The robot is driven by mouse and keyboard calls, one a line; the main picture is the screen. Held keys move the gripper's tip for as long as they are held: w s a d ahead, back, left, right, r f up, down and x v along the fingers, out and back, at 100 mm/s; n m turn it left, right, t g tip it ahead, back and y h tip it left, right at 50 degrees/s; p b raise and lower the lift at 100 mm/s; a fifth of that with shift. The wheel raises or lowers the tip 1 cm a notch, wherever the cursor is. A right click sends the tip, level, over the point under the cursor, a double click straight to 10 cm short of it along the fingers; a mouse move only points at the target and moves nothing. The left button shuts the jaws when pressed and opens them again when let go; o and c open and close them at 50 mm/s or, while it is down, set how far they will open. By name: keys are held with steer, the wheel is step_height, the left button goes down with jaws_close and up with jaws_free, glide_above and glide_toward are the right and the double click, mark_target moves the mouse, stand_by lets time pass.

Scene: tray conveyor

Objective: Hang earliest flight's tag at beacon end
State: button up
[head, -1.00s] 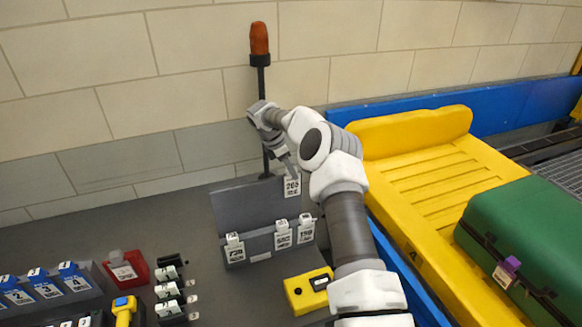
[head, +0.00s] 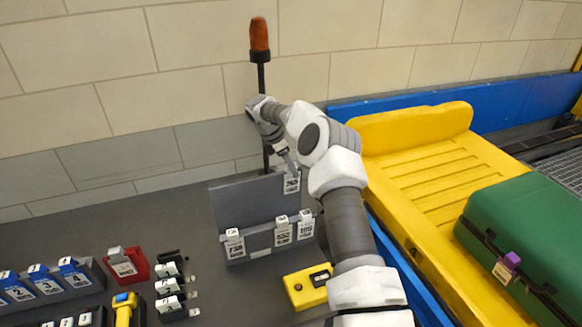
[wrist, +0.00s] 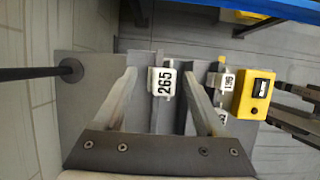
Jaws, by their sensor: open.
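A white tag marked 265 (head: 291,184) hangs upright at the right part of the grey rack's tall back panel (head: 245,203). My gripper (wrist: 165,78) is open, with a finger on each side of this tag in the wrist view; whether they touch it is unclear. Three white tags hang on the lower front rail: a left one (head: 235,243), a middle one (head: 283,231) and a right one (head: 305,226); their numbers are hard to read. The orange beacon (head: 259,36) tops a black pole behind the rack; the pole (wrist: 30,73) is at left in the wrist view.
A yellow box (head: 308,289) sits in front of the rack's right side. A red holder (head: 124,267), black clips (head: 170,287) and a blue-tabbed block (head: 45,283) stand at left.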

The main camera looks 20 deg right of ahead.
steer(key=s+a+r+m+t, duration=0.15)
steer(key=a+r, duration=0.25)
steer(key=r, duration=0.4)
steer(key=s+a+r, duration=0.2)
steer(key=a+r, duration=0.2)
steer(key=r, duration=0.5)
steer(key=s+a+r+m, duration=0.15)
steer(key=a+r, duration=0.25)
steer(key=r, duration=0.4)
steer(key=s+a+r+m+t+y, duration=0.15)
steer(key=s+m, duration=0.25)
steer(key=s, duration=0.9)
steer(key=s+r+m+t+y, duration=0.1)
steer(key=s+r+m, duration=0.3)
steer(key=s, duration=0.9)
steer(key=s+f+m+y, duration=0.1)
steer(key=s+f+m, duration=0.2)
steer(key=s, duration=0.3)
steer(key=s+f+m+t+y+b, duration=0.1)
steer(key=s+f+m, duration=0.3)
steer(key=s, duration=0.3)
steer(key=shift+f+t, duration=0.3)
steer(key=shift+f, duration=0.35)
